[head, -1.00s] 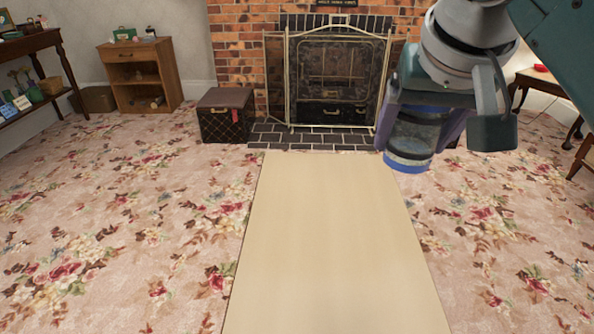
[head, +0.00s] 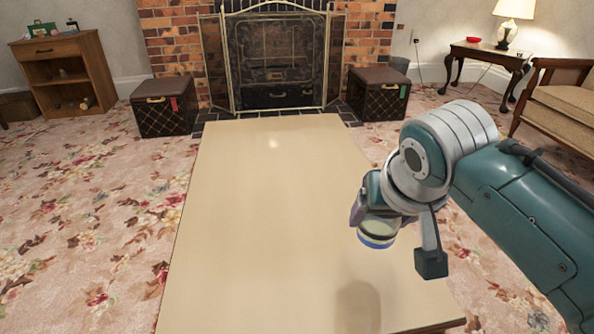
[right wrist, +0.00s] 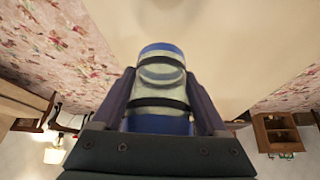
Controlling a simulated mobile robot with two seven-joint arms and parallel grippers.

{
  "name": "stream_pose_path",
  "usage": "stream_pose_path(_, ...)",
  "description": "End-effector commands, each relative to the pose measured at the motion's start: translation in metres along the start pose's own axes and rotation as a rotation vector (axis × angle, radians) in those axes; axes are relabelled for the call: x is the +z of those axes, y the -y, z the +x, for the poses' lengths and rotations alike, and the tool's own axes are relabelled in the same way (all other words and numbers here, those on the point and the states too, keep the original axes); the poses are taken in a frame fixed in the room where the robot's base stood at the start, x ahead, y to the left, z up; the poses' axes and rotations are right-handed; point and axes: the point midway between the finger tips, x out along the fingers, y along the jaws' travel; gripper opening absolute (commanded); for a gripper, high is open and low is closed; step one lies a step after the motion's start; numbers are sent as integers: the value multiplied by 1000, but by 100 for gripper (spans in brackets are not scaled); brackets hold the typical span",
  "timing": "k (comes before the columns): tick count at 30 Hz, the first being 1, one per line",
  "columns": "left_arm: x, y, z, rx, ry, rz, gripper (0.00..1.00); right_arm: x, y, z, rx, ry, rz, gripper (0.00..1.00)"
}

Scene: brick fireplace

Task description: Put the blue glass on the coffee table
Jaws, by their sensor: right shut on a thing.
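The blue glass (head: 376,238) has a clear body with a blue band at its lower end. My right gripper (head: 366,218) is shut on it and holds it above the right side of the coffee table. In the right wrist view the glass (right wrist: 160,82) sits between the two fingers of the gripper (right wrist: 162,105). The coffee table (head: 265,215) has a bare, pale tan top. The glass appears apart from the tabletop, and a shadow falls on the table below it. My left gripper is not in view.
A brick fireplace with a metal screen (head: 275,60) stands behind the table. Dark boxes stand left (head: 165,105) and right (head: 379,93) of it. A side table with a lamp (head: 490,55) and an armchair (head: 560,105) are at right. The tabletop is clear.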

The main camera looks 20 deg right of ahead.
Motion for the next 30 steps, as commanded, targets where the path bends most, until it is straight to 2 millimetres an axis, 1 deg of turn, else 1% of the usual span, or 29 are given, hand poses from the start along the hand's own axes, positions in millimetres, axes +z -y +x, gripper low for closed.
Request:
stream_pose_path(1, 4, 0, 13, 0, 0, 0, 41, 9, 0, 16, 1, -1, -1, 9)
stream_pose_path(3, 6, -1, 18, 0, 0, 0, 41, 14, 0, 25, 0, -1, -1, 9)
stream_pose_path(10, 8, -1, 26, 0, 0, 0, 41, 21, 0, 38, -1, -3, 0, 9)
stream_pose_path(16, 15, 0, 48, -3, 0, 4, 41, 38, 0, 67, 0, -1, -1, 9)
stream_pose_path(18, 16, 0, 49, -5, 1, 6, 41, 39, 0, 70, -1, -3, 0, 9)
stream_pose_path(24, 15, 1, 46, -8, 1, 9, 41, 38, 0, 68, -1, -4, 0, 9)
stream_pose_path(29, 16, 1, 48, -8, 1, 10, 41, 40, 0, 72, -1, -2, 0, 9)
stream_pose_path(30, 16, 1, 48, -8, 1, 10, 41, 41, 0, 72, 0, -1, 0, 79)
